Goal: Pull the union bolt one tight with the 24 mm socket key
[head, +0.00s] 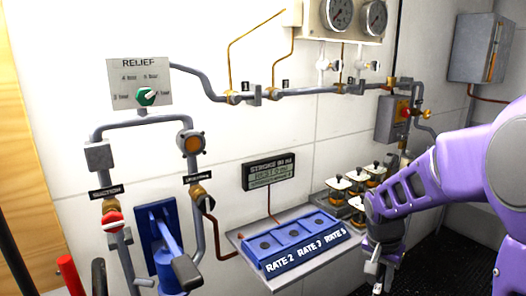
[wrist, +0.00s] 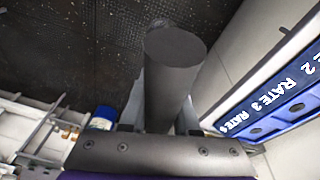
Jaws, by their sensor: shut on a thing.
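My gripper (head: 378,274) is low at the right of the head view, beside the shelf's right end and far from the pipe. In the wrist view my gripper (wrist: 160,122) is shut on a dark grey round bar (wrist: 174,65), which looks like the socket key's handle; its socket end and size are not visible. Brass union fittings sit on the upper grey pipe in the head view. The one by the first small dark tag (head: 232,97) is at the left, and a second fitting (head: 278,92) is right of it.
A shelf (head: 262,276) carries a blue rack marked RATE 2, RATE 3 and RATE 5. Several brass-and-white-capped pieces (head: 340,183) stand behind my arm. A blue lever pump (head: 160,240) and a RELIEF panel (head: 139,84) are at the left. Gauges (head: 338,14) hang above.

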